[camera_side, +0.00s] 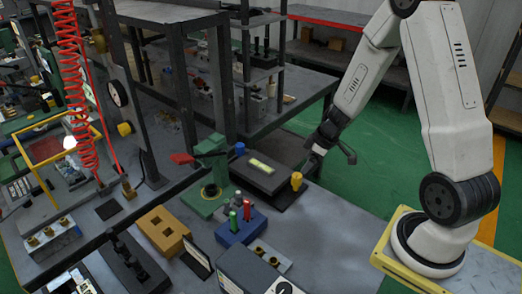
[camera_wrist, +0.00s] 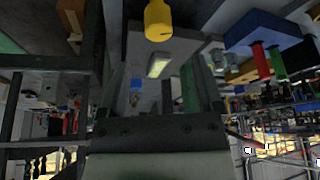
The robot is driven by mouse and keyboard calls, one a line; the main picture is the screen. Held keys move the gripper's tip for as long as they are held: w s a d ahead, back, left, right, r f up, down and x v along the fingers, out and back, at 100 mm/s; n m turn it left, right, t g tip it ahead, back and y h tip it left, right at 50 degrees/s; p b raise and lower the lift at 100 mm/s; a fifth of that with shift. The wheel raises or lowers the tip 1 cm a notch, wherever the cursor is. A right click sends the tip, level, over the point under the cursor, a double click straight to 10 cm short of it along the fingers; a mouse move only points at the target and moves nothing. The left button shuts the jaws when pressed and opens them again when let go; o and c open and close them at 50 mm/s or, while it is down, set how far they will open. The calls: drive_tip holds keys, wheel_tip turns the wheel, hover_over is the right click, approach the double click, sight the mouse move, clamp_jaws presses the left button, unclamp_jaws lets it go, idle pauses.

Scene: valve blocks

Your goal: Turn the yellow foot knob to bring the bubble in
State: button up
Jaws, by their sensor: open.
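The yellow foot knob (camera_side: 296,181) stands upright at the near right corner of a dark level block (camera_side: 277,182). A pale yellow-green vial (camera_side: 261,165) lies on top of the block; the bubble is too small to make out. A blue knob (camera_side: 240,148) stands at the block's far side. My gripper (camera_side: 330,155) is open and empty, tilted, just above and right of the yellow knob, apart from it. In the wrist view the yellow knob (camera_wrist: 158,20) is at the top, with the vial (camera_wrist: 159,64) and the blue knob (camera_wrist: 137,84) below it.
A green valve fixture (camera_side: 207,185) with a red handle stands left of the block. A blue block (camera_side: 241,226) with red and green pegs stands in front, near an orange block (camera_side: 163,229). A dark shelf rack (camera_side: 200,70) stands behind.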

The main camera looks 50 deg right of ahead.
sight(297, 175)
drive_tip(key=w+d+r+m+h, duration=0.2)
drive_tip(key=w+d+m+h, duration=0.3)
drive_tip(key=m, duration=0.5)
drive_tip(key=a+m+g, duration=0.1)
drive_tip(key=m, duration=0.2)
drive_tip(key=s+a+m+g+y, duration=0.1)
drive_tip(key=a+m, duration=0.1)
drive_tip(key=m, duration=0.1)
drive_tip(key=s+a+m+g+y, duration=0.1)
drive_tip(key=m+g, duration=0.1)
drive_tip(key=m, duration=0.1)
drive_tip(key=shift+s+a+f+m, duration=0.15)
drive_tip(key=shift+a+f+m, duration=0.15)
drive_tip(key=shift+a+m, duration=0.1)
drive_tip(key=shift+a+m+y, duration=0.4)
drive_tip(key=shift+a+y, duration=0.2)
drive_tip(key=shift+a, duration=0.05)
drive_tip(key=shift+f, duration=3.85)
